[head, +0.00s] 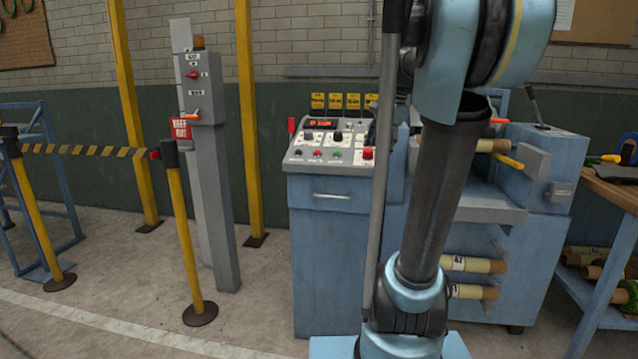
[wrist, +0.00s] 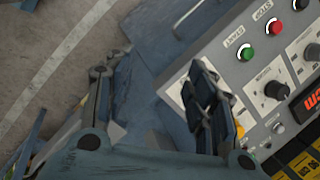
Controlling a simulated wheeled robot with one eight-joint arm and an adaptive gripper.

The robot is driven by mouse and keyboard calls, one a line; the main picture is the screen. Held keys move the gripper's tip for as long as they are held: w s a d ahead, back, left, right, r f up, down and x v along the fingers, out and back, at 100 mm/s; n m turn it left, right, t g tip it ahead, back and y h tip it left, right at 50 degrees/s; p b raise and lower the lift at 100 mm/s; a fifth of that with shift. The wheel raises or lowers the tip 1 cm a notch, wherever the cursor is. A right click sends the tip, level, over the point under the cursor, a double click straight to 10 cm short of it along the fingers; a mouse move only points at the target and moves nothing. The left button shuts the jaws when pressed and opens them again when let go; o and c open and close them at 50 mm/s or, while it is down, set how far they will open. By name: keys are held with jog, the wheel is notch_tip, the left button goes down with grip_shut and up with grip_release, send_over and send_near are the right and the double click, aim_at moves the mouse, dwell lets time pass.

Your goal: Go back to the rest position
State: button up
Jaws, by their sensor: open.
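My gripper (wrist: 150,76) shows in the wrist view with its two dark fingers spread apart and nothing between them. The right finger overlaps the edge of the grey control panel (wrist: 236,72) in this view; I cannot tell whether it touches. The floor and a blue surface show between and beyond the fingers. In the head view my arm rises in front of the blue machine, and the gripper itself is out of sight. The control panel (head: 327,159) stands behind and left of the arm there.
The panel carries a green button (wrist: 246,53), a red button (wrist: 274,27) and black knobs. A grey post (head: 215,190) and a barrier pole (head: 185,240) stand to the left. Rolls (head: 474,264) sit on the machine's right side. A workbench (head: 612,188) is at far right.

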jog(key=s+a+f+n+g+h, duration=0.1)
jog(key=s+f+n, duration=1.2)
jog(key=s+f, duration=1.3)
jog(key=shift+s+a+f+h, duration=0.2)
jog(key=shift+a+f+h, duration=0.25)
jog(key=shift+f+h, duration=0.2)
jog(key=shift+w+f, duration=0.15)
jog(key=shift+w, duration=0.3)
